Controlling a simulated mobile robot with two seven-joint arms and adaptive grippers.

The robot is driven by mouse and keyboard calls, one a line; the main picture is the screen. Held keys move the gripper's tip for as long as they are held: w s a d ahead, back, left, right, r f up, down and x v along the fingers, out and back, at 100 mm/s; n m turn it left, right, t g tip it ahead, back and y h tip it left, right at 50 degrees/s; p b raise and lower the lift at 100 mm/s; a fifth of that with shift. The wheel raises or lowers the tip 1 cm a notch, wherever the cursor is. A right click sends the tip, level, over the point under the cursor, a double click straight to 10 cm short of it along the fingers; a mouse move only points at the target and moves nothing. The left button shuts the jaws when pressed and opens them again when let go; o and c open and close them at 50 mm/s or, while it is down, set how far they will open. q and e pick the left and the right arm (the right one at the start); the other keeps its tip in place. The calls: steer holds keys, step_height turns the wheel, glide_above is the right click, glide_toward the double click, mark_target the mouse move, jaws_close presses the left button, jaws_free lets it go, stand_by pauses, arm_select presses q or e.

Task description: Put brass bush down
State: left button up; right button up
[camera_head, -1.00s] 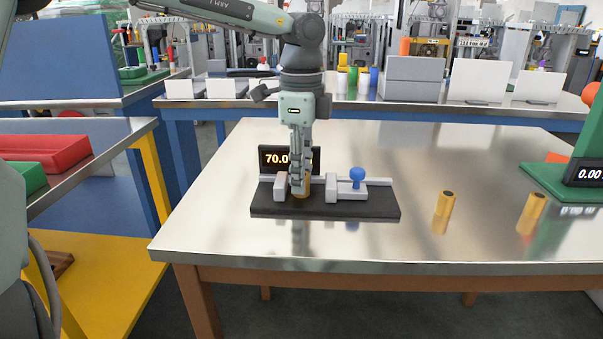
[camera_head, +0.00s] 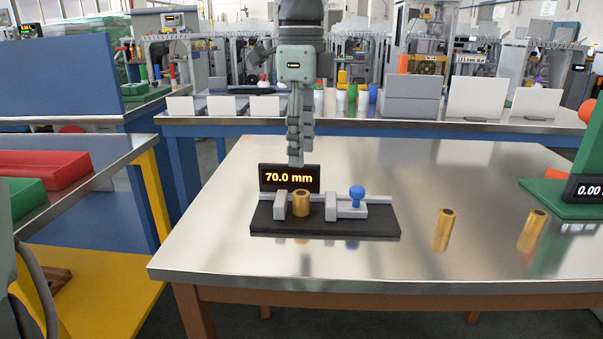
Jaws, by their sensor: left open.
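A brass bush (camera_head: 301,204) stands upright on the black base (camera_head: 325,229) of a measuring fixture, between its two light grey jaws. It sits close to the left jaw (camera_head: 280,205). A gap separates it from the right jaw (camera_head: 332,207), which has a blue knob (camera_head: 357,195). The display (camera_head: 289,178) behind reads 70.0 mm. My left gripper (camera_head: 296,162) hangs above and behind the bush, pointing down, open and empty. My right gripper is not in view.
Two more brass bushes stand on the metal table, one right of the fixture (camera_head: 444,230) and one farther right (camera_head: 532,231). A green stand (camera_head: 570,185) with a display is at the right edge. The table front is clear.

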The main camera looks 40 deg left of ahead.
arm_select(q)
steer(key=shift+r, duration=1.5)
steer(key=shift+c, duration=0.3)
